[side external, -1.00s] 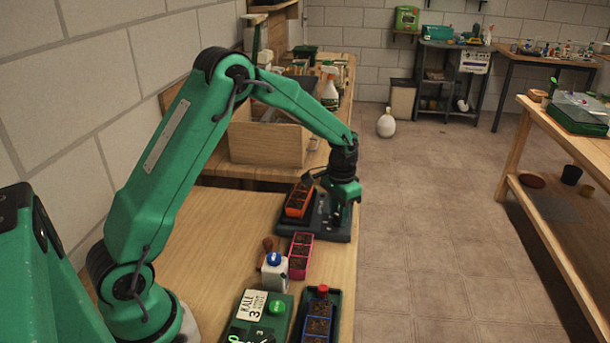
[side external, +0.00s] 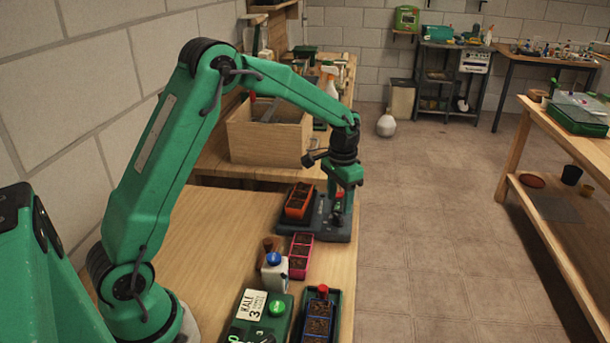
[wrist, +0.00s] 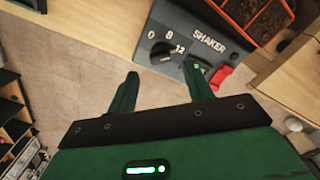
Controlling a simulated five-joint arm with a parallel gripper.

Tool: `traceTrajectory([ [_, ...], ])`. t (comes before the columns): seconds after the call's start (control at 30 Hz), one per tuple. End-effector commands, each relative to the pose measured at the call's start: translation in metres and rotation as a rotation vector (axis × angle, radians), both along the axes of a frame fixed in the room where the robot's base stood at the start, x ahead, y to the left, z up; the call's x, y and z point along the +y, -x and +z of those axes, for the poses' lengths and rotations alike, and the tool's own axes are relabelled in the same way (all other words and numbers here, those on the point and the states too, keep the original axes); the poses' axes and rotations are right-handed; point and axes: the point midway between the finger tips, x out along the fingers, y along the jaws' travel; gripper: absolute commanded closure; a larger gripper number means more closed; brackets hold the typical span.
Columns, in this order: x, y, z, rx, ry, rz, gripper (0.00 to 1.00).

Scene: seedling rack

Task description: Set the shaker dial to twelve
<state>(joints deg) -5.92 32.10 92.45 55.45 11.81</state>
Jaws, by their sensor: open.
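The dark grey shaker (side external: 325,234) stands on the bench with an orange-rimmed seedling tray (side external: 298,202) on it. The wrist view shows its SHAKER label, a red switch (wrist: 220,79) and a black dial (wrist: 160,52) with the marks 0, 8 and 12. The dial's pointer is too small to read surely. My gripper (side external: 342,207) is over the right end of the shaker in the side view. In the wrist view my gripper (wrist: 161,69) is open and empty, its fingertips short of the dial, with one on either side of it in the picture.
A pink-rimmed tray (side external: 301,255), a white bottle with a blue cap (side external: 274,272), a green box (side external: 258,315) and a blue-rimmed tray (side external: 318,322) stand nearer. A wooden crate (side external: 268,135) is behind. The bench's right edge is close to the shaker.

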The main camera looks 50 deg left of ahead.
Motion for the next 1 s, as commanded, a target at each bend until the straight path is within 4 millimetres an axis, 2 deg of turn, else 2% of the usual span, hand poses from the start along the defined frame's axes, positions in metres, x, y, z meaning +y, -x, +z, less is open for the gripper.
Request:
traceTrajectory([
  [0.1,0.0,-0.001,0.016,-0.003,-0.001,0.0,0.49],
  [0.23,0.0,0.0,0.026,-0.001,0.0,0.0,0.49],
  [0.77,0.0,0.001,0.033,-0.003,-0.001,0.0,0.49],
  [1.0,-0.005,0.014,0.054,-0.035,-0.003,0.005,0.49],
])
